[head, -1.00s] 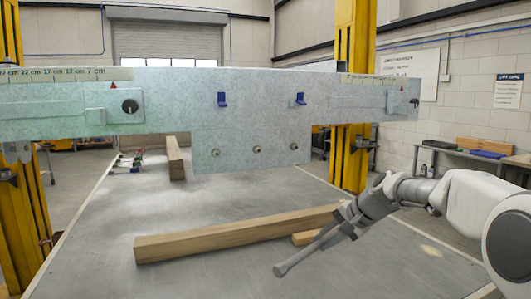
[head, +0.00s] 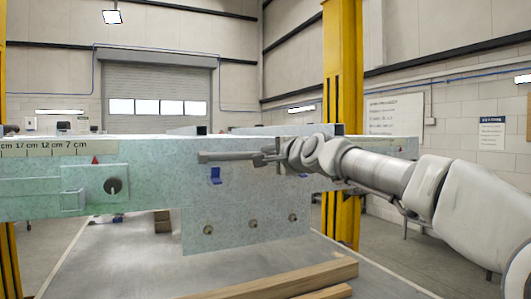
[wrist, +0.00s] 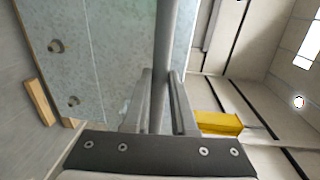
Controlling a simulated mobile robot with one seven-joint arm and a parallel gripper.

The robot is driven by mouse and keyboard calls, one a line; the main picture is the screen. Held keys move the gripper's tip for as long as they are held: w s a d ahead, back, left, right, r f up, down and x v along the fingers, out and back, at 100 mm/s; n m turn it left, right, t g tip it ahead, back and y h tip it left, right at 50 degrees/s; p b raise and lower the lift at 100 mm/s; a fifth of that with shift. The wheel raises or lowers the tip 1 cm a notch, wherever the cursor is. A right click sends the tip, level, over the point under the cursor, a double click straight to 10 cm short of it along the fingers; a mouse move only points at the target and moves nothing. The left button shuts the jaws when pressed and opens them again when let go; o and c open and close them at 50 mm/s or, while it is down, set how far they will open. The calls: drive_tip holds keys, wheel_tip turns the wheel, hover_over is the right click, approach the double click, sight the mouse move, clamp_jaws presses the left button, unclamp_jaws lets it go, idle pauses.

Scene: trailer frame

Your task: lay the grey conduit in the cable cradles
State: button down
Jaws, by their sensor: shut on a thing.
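The grey conduit (head: 228,156) is held roughly level in front of the upper part of the speckled pale green frame panel (head: 245,205). My gripper (head: 270,155) is shut on the conduit near its right end; the free length points left. In the wrist view the conduit (wrist: 165,40) runs up between the two fingers of my gripper (wrist: 161,105). One blue cable cradle (head: 215,176) shows on the panel just below the conduit, apart from it in the picture. The other cradle is largely or wholly hidden behind my gripper and arm.
Several round fittings (head: 208,229) stick out of the panel's lower part. A black knob (head: 113,186) is at the left. Wooden beams (head: 285,282) lie on the deck below. A yellow post (head: 344,90) stands behind at the right.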

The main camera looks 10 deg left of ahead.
drive_tip(key=shift+w+a+r+p, duration=0.2)
drive_tip(key=shift+w+a+p, duration=0.3)
drive_tip(key=shift+p, duration=0.6)
drive_tip(key=w+f, duration=0.1)
drive_tip(key=f, duration=0.1)
drive_tip(key=w+a+f, duration=0.2)
drive_tip(key=f, duration=0.1)
drive_tip(key=shift+w+a+f, duration=0.2)
drive_tip(key=shift+w+f, duration=0.05)
drive_tip(key=shift+f, duration=0.1)
drive_tip(key=c, duration=0.6)
unclamp_jaws()
drive_tip(key=shift+c, duration=0.2)
drive_tip(key=b+v, duration=1)
drive_tip(key=v, duration=0.7)
drive_tip(key=shift+b, duration=0.4)
